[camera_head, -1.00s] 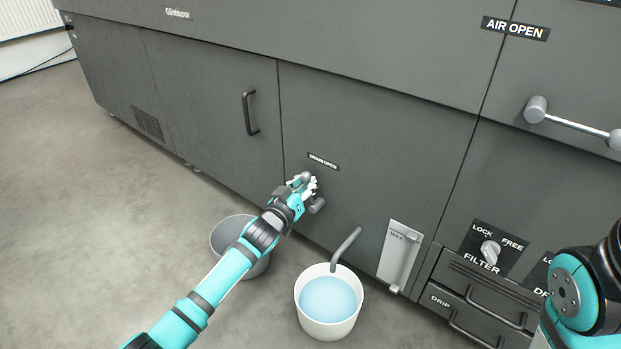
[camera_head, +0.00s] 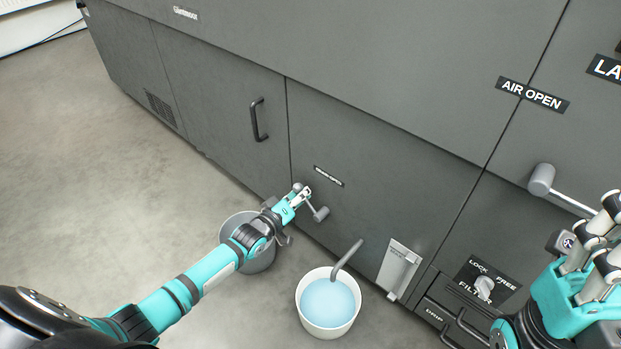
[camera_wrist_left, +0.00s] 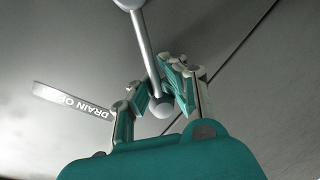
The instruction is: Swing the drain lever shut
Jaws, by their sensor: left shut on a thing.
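The drain lever (camera_head: 311,203) is a thin metal rod on a grey hub (camera_head: 321,214), below the small DRAIN OPEN label (camera_head: 328,176). It points up and left from the hub in the head view. My left gripper (camera_head: 302,192) is shut on the lever near its knob end. In the left wrist view the lever's rod (camera_wrist_left: 144,45) runs down between the left gripper's fingers (camera_wrist_left: 157,98), with the round knob (camera_wrist_left: 162,106) between them. My right gripper (camera_head: 607,235) is at the right edge, open and apart from the machine's handles.
A white bucket of blue water (camera_head: 328,328) stands under the bent drain pipe (camera_head: 346,258). A grey bucket (camera_head: 262,264) stands behind my left forearm. A door handle (camera_head: 258,120), a MAX gauge (camera_head: 398,270) and the FILTER knob (camera_head: 485,286) are on the front. Floor at left is clear.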

